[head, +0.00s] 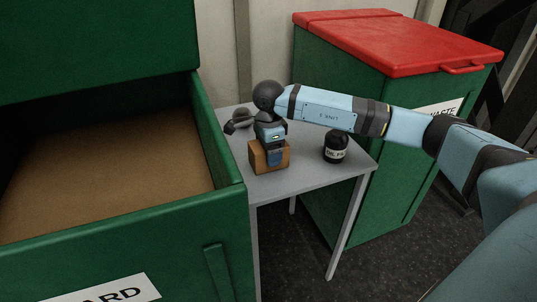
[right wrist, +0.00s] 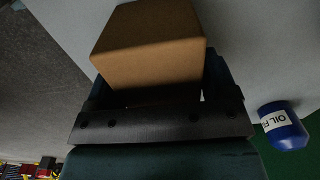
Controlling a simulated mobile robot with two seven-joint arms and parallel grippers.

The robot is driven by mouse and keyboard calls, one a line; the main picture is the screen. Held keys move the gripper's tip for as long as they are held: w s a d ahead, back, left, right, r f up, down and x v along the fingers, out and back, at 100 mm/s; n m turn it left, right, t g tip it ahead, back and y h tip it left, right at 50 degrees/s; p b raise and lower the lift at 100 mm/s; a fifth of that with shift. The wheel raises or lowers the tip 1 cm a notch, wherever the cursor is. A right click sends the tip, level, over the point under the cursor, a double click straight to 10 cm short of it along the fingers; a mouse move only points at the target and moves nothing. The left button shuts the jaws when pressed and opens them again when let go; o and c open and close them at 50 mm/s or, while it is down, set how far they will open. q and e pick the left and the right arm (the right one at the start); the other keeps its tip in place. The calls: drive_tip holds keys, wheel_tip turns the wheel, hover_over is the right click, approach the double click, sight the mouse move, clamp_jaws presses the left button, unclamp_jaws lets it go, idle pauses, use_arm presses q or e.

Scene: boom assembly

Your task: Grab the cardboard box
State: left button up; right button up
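The cardboard box (head: 257,159) is a small brown cube on the grey table, beside the big green container. It also shows in the right wrist view (right wrist: 150,50), between the fingers. My right gripper (head: 273,158) points down over the box from above, with its fingers apart on either side of it. I cannot tell whether the fingers touch the box. My left gripper is in neither view.
A dark can labelled as oil filter (head: 335,147) stands on the grey table (head: 310,180), right of the box. A dark rounded object (head: 240,119) lies behind. The open green container (head: 228,225) borders the table's left; a red-lidded green bin (head: 400,45) stands behind right.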

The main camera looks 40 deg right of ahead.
drive_tip(key=c, duration=0.5)
drive_tip(key=shift+c, duration=0.2)
